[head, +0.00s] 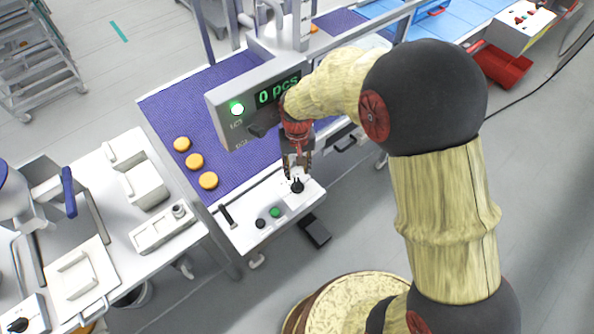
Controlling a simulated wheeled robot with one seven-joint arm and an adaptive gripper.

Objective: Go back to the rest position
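My gripper (297,170) hangs pointing down over the white control panel (246,225) at the front end of the conveyor. Its dark fingers look parted, with a gap between them. A black knob (297,186) on the panel is right below the fingertips; I cannot tell whether they touch it. I see nothing held between the fingers. My arm reaches in from the right and bends down to the panel.
A display box (260,96) reading "0 pcs" with a lit green lamp stands close beside my wrist. Several round golden items (194,161) lie on the purple belt (180,110). A white worktable (125,235) with equipment is at left.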

